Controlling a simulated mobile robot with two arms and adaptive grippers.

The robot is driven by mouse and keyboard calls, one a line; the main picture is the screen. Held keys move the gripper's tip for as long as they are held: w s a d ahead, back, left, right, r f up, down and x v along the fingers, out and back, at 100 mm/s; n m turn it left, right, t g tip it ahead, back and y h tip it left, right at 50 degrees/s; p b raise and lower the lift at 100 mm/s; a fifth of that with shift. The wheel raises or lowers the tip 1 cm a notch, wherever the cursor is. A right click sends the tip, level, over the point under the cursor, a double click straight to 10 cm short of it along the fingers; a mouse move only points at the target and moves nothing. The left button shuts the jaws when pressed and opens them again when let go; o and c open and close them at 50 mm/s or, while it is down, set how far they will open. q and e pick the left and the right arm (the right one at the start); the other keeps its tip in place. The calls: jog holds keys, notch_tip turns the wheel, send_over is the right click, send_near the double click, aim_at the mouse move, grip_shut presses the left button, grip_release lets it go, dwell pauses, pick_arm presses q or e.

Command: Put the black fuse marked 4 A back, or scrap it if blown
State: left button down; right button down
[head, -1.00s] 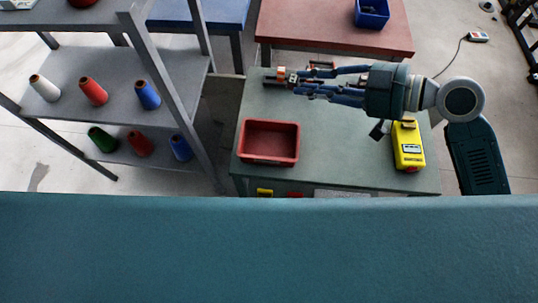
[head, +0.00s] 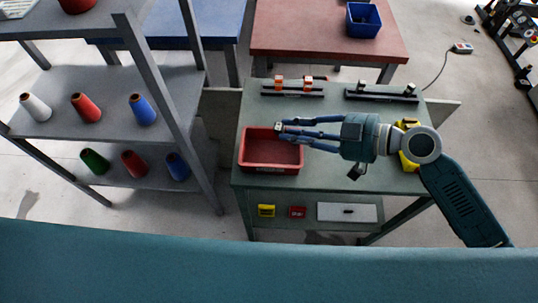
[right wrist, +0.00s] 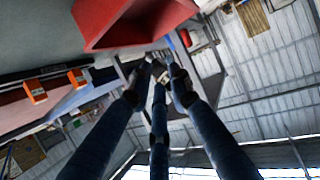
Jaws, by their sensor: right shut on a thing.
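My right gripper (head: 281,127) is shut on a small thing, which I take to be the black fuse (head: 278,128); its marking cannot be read. The fingertips are over the back part of the red bin (head: 271,169) on the green table. In the right wrist view the fingertips (right wrist: 160,68) meet around the small thing, close by the red bin (right wrist: 98,35). A rail (head: 392,97) with dark pieces lies at the back right of the table. The yellow meter (head: 410,160) is partly hidden behind my right arm. My left gripper is not in view.
A rail with orange fuses (head: 279,83) lies at the back left of the table. The lower shelf holds a yellow item (head: 266,211), a red item (head: 297,212) and a white panel (head: 335,212). A rack with coloured cones (head: 86,107) stands at left.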

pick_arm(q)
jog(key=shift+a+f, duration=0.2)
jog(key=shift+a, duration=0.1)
pick_arm(e)
jog(key=shift+f, duration=0.4)
jog(key=c, duration=1.5)
grip_release()
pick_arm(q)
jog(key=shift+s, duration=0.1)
pick_arm(e)
jog(key=v, duration=1.2)
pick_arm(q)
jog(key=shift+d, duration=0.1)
